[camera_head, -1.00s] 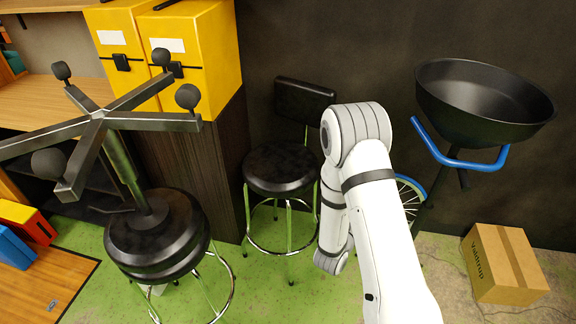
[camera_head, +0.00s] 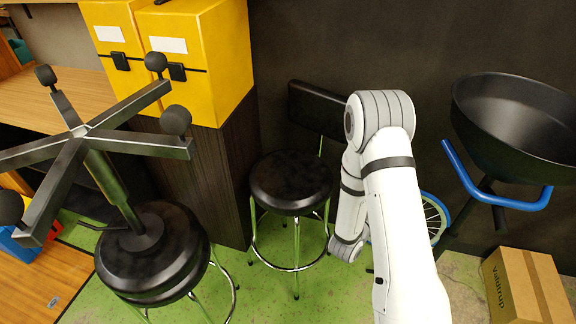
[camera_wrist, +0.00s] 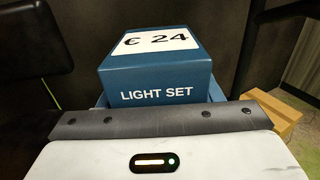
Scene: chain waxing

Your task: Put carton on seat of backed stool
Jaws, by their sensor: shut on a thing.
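The blue carton (camera_wrist: 155,75), marked LIGHT SET with a white price label, is in front of my gripper (camera_wrist: 155,122) in the wrist view. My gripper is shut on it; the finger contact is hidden. The backed stool has a round black seat (camera_head: 285,180), green legs and a black backrest (camera_head: 318,108); it stands left of my arm in the head view. Its seat is empty where visible. The dark backrest also shows at the left of the wrist view (camera_wrist: 35,40). In the head view my gripper and the carton are hidden behind my arm.
A black stool (camera_head: 150,255) at the left carries an upturned star-shaped base (camera_head: 80,135). Yellow boxes (camera_head: 200,60) stand on a dark cabinet (camera_head: 225,180). At the right are a black bowl (camera_head: 520,115) with a blue handlebar (camera_head: 500,195) and a cardboard box (camera_head: 525,285) on the floor.

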